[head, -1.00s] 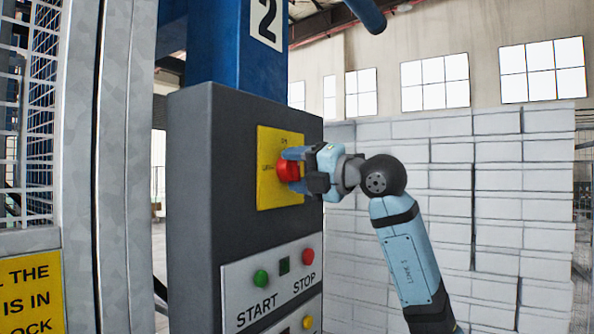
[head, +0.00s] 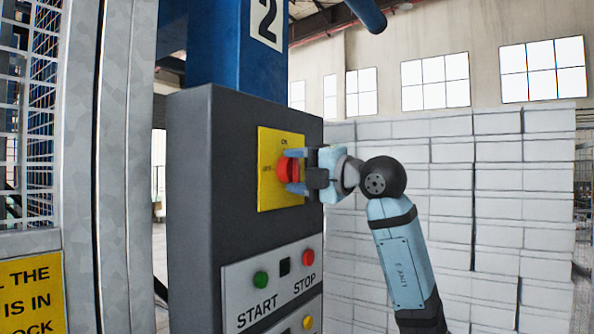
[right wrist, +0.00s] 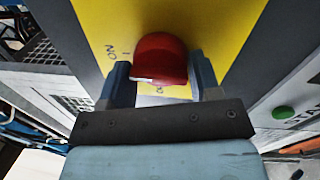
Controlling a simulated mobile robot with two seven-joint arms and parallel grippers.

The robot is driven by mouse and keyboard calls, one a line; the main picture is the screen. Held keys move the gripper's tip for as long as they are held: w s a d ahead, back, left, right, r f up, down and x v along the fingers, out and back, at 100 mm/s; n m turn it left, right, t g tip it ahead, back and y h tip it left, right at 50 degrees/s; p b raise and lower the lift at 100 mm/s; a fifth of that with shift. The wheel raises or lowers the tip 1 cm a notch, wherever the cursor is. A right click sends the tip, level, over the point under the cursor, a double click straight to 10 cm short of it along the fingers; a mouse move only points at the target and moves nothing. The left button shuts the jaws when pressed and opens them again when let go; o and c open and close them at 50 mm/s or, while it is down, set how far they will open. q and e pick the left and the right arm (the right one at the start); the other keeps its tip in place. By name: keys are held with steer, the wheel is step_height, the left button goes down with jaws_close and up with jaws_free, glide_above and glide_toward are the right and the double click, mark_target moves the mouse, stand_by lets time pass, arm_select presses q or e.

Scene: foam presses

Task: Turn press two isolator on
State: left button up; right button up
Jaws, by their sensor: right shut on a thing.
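The press two isolator is a red rotary knob (head: 287,170) on a yellow plate (head: 283,200), on the grey control box (head: 210,200) under the number 2. ON is printed at the top of the plate and OFF at the left. The knob looks taller than wide in the head view. My right gripper (head: 295,170) is shut on the knob, one finger above and one below. In the right wrist view the red knob (right wrist: 160,60) sits between the two fingertips (right wrist: 160,82). The knob's exact pointer angle is hard to tell. My left gripper is out of view.
Below the plate is a panel with a green START button (head: 261,279) and a red STOP button (head: 308,257). A metal post and mesh guard (head: 38,110) stand at the left. Stacked white blocks (head: 450,200) stand behind my right arm.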

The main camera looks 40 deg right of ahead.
steer(key=o, duration=0.9)
steer(key=shift+f, duration=0.1)
steer(key=shift+c, duration=0.2)
steer(key=b+v, duration=0.2)
steer(key=v, duration=1.1)
steer(key=shift+s, duration=0.35)
steer(key=shift+d, duration=0.15)
